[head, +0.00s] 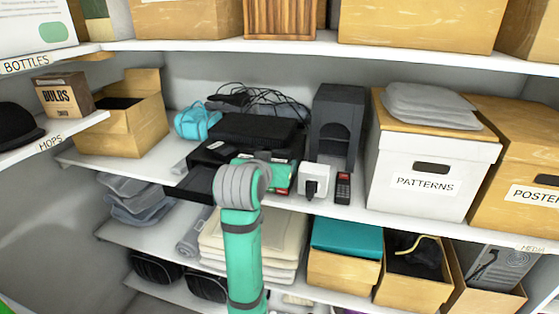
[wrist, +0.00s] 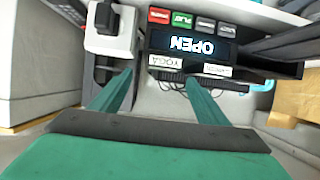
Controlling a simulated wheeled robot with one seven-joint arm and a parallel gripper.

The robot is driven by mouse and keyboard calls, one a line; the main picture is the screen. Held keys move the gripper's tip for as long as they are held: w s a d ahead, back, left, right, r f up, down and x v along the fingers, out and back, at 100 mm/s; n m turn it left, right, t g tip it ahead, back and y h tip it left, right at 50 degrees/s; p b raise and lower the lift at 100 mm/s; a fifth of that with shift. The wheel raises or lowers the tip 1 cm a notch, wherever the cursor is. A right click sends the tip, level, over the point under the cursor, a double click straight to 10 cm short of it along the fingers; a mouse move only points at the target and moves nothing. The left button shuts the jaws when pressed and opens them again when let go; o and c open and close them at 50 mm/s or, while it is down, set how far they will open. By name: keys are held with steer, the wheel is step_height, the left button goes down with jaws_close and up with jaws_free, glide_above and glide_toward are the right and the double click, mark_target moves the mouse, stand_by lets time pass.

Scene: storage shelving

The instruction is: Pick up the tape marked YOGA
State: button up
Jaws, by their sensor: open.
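I cannot tell how far the fingertips are from the tape.
A white adapter box (head: 314,182) and a black remote (head: 343,188) stand right of the gripper. Further right is a white PATTERNS box (head: 425,185). A dark speaker-like unit (head: 338,122) stands behind. The shelf board above (head: 200,46) limits height.

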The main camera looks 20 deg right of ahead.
mark_target(279, 160)
steer(key=shift+a+x, duration=0.2)
steer(key=shift+x, duration=2.5)
steer(key=shift+f, duration=0.15)
steer(key=c, duration=1.2)
